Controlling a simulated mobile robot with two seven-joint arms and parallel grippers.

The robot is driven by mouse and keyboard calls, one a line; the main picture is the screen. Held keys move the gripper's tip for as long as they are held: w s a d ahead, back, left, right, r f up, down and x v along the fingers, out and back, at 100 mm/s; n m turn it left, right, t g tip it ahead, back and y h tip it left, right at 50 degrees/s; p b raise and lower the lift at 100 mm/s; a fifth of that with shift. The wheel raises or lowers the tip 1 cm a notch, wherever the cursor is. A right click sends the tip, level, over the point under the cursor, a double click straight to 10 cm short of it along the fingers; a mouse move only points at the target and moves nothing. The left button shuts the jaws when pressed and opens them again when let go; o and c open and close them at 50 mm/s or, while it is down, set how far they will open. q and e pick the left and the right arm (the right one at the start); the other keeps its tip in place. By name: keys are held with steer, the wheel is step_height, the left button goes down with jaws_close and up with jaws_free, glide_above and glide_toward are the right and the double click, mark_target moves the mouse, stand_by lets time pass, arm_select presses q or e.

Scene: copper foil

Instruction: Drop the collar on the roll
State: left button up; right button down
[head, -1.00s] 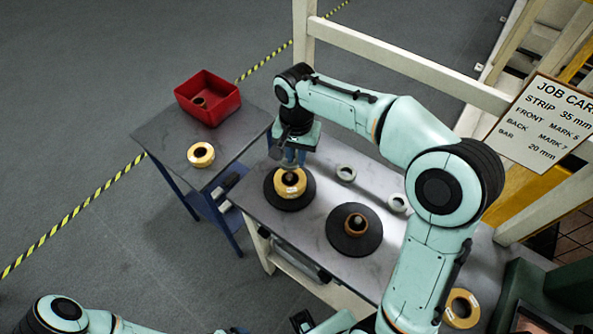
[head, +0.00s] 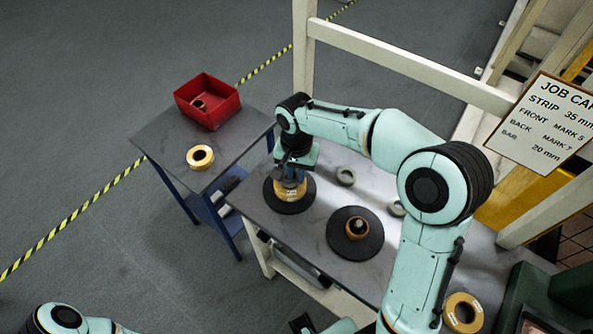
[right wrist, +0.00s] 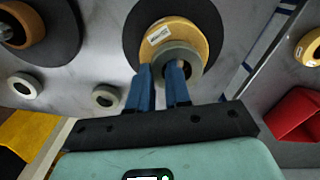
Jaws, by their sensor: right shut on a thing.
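My right gripper (head: 289,180) is over the left black disc (head: 273,203) on the grey bench. It also shows in the right wrist view (right wrist: 162,66), its blue fingers shut on a grey ring-shaped collar (right wrist: 192,58). The yellow roll (head: 291,194) with a white label lies on that disc below the gripper. In the right wrist view the roll (right wrist: 160,32) shows behind the collar, which overlaps its near side. I cannot tell whether collar and roll touch. The gripper hides the collar in the head view.
Two more grey collars (head: 345,176) (head: 396,208) lie on the bench behind a second black disc (head: 338,245) with a copper-coloured roll (head: 357,225). A side table holds a red bin (head: 226,106) and another yellow roll (head: 192,157). A further roll (head: 452,313) lies at lower right.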

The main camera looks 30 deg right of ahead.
steer(key=shift+s+f, duration=0.15)
steer(key=shift+f, duration=0.2)
steer(key=c, duration=1.2)
jaws_free()
steer(key=shift+c, duration=0.2)
arm_select(q)
steer(key=shift+s+f, duration=0.2)
steer(key=shift+s, duration=0.05)
arm_select(e)
steer(key=shift+o, duration=0.9)
steer(key=shift+s+f, duration=0.1)
steer(key=shift+s, duration=0.05)
steer(key=shift+a, duration=0.1)
steer(key=shift+r, duration=0.45)
arm_select(q)
steer(key=w+r+p, duration=0.2)
steer(key=r, duration=0.1)
arm_select(e)
step_height(320, 180, up, 13)
steer(key=shift+w+f, duration=0.15)
steer(key=shift+w, duration=0.15)
arm_select(q)
steer(key=shift+s, duration=0.1)
arm_select(e)
steer(key=shift+f, duration=0.1)
